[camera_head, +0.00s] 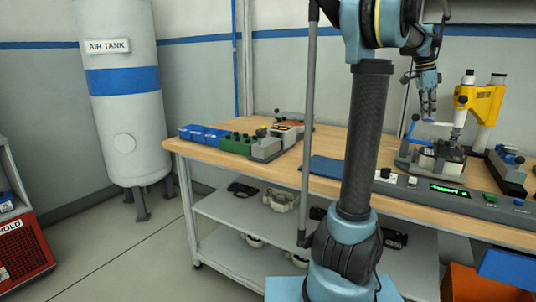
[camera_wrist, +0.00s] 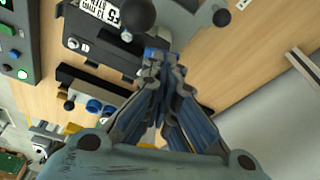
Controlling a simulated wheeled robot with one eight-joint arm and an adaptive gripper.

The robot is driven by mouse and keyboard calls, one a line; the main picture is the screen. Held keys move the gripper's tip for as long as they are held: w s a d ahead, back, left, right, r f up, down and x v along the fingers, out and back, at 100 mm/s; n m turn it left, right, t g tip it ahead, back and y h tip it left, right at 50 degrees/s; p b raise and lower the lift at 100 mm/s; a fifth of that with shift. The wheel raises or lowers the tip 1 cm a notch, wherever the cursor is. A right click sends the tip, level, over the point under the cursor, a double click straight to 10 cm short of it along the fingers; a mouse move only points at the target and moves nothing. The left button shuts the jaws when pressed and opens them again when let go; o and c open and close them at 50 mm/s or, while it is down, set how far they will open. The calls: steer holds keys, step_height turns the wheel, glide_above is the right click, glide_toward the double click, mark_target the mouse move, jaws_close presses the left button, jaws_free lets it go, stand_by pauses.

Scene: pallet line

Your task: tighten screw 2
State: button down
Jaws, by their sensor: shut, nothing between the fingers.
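My gripper (camera_head: 428,112) hangs fingers down over the back right of the bench, above a grey fixture (camera_head: 436,160) with a blue-handled clamp. In the wrist view the blue-grey fingers (camera_wrist: 162,62) come together, shut and empty. Their tips overlap a dark labelled block (camera_wrist: 88,42) in that picture; whether they touch anything I cannot tell. A yellow screwdriver stand (camera_head: 484,98) is just right of my gripper in the head view.
The wooden bench (camera_head: 330,150) carries blue and green bins (camera_head: 236,143) at left. A control panel (camera_head: 455,196) with a green display runs along the front. A black ball knob (camera_wrist: 137,15) is near the fingertips. A white air tank (camera_head: 122,110) stands left of the bench.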

step_height(320, 180, up, 8)
steer(key=shift+f, duration=0.2)
stand_by(0.9)
